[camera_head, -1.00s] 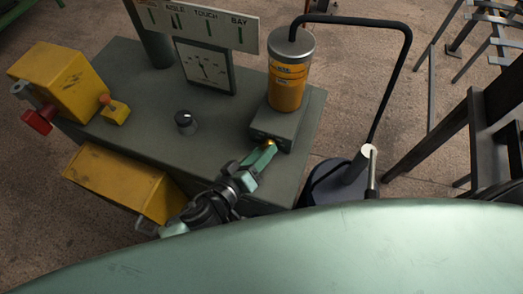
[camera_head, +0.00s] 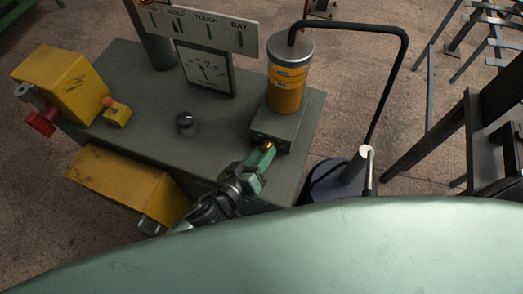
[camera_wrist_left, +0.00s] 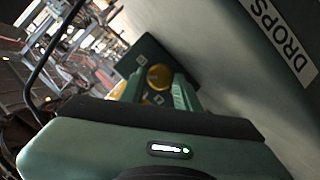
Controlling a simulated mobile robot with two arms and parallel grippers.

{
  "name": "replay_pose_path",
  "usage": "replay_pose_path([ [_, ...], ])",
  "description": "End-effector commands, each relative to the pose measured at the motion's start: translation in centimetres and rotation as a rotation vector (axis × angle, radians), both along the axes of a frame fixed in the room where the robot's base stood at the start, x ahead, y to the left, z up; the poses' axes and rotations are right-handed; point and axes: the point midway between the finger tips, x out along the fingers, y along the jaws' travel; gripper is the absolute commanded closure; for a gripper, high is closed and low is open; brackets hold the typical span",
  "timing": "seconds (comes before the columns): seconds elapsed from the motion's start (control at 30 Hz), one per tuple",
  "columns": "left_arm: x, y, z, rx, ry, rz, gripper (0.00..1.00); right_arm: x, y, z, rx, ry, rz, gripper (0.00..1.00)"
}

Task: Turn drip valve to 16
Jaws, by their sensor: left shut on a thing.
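The drip valve appears to be the small brass knob (camera_head: 268,146) on the front of a grey block (camera_head: 286,128) under an orange cylinder (camera_head: 287,92). My left gripper (camera_head: 262,157) reaches it from the front and is shut on it. In the left wrist view the round brass knob (camera_wrist_left: 160,77) sits between the two green fingers (camera_wrist_left: 156,92). My right gripper is not in view.
The grey bench (camera_head: 150,125) also bears a small black knob (camera_head: 186,122) and a yellow box (camera_head: 65,82) with a red handle (camera_head: 42,121). Another yellow box (camera_head: 130,182) is at the front. A black pipe (camera_head: 390,90) curves down at right. A "DROPS" label (camera_wrist_left: 278,38) shows in the wrist view.

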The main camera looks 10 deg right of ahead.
Motion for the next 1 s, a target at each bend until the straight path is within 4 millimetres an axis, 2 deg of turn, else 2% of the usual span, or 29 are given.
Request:
replay_pose_path([
  [0.03,-0.1,0.0,0.3,0.027,-0.013,0.004,1.0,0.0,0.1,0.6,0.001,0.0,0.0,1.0],
  [0.2,-0.1,-0.2,0.2,0.134,-0.086,0.004,1.0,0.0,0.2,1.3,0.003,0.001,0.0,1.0],
  [0.5,-0.2,-0.3,0.1,0.29,-0.192,0.003,1.0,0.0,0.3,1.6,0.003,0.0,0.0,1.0],
  [1.0,-0.2,-0.3,0.1,0.367,-0.248,0.001,1.0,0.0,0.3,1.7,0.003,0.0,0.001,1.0],
])
